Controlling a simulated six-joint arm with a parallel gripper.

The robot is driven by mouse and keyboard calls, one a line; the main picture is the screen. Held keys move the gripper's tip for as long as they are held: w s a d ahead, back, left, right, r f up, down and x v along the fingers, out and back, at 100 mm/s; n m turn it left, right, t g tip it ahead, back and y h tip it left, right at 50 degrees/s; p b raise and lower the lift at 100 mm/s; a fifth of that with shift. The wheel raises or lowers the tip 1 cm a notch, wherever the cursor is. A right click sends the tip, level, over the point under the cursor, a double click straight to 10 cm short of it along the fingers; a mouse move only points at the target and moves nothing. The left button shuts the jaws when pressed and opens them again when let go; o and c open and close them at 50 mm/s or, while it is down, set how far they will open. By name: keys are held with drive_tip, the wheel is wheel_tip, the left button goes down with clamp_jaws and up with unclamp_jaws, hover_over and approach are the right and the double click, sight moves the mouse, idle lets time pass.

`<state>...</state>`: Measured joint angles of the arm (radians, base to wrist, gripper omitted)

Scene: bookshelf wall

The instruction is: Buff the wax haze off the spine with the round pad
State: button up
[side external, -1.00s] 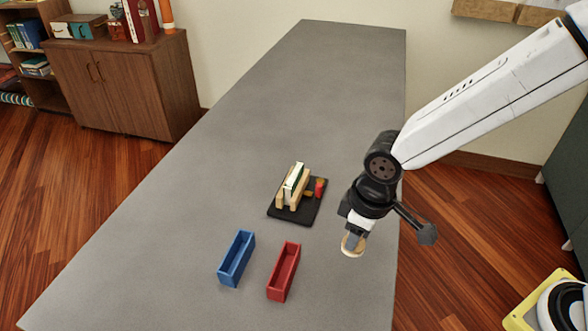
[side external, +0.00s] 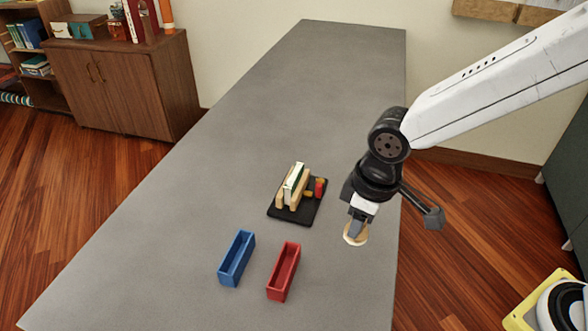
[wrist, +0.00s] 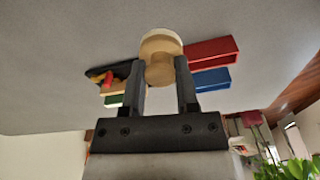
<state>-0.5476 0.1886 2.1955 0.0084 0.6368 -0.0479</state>
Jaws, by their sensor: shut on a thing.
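My gripper (side external: 357,228) is shut on the round pad (side external: 354,239), a pale disc with a tan wooden knob. It hangs in the air above the right part of the grey table, to the right of the red tray. In the wrist view the pad (wrist: 161,44) sits between the two fingers (wrist: 161,75). The book (side external: 293,181), with a pale top and dark green cover, stands upright between wooden blocks on a black base (side external: 311,210). My gripper is apart from it. Any haze on the spine is too small to tell.
A blue tray (side external: 236,259) and a red tray (side external: 283,271), both open-topped, stand on the table (side external: 200,210) in front of the book stand. A red piece (side external: 319,187) is at the stand's right side. The far half of the table is clear.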

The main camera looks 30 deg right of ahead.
clamp_jaws()
drive_tip(key=shift+w+a+r, duration=0.25)
drive_tip(key=shift+w, duration=0.4)
drive_tip(key=w+a+r, duration=0.2)
drive_tip(key=w, duration=0.6)
drive_tip(key=w+a+r, duration=0.2)
drive_tip(key=w+r, duration=0.1)
drive_tip(key=w, duration=0.5)
drive_tip(key=shift+w, duration=0.15)
